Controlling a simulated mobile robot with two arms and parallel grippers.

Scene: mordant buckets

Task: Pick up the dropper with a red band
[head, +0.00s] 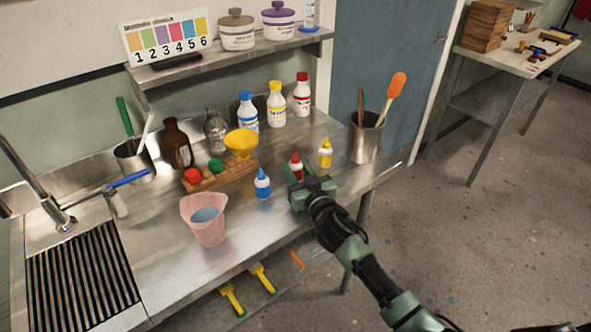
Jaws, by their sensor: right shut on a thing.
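The dropper with red (296,164) is a small white bottle with a red top. It stands on the steel counter, with its lower part hidden by my gripper. My right gripper (294,178) reaches in from the lower right and is shut on this dropper. A blue dropper (262,185) stands just left of the gripper, and a yellow dropper (325,154) stands to its right, behind. My left gripper is not in view.
A pink bucket (206,228) with bluish liquid stands front left. A wooden rack (225,177) with a yellow funnel (241,143) is behind it. A metal canister (364,145) of tools stands right. Large capped bottles (276,108) line the back. Counter (225,262) is clear in front.

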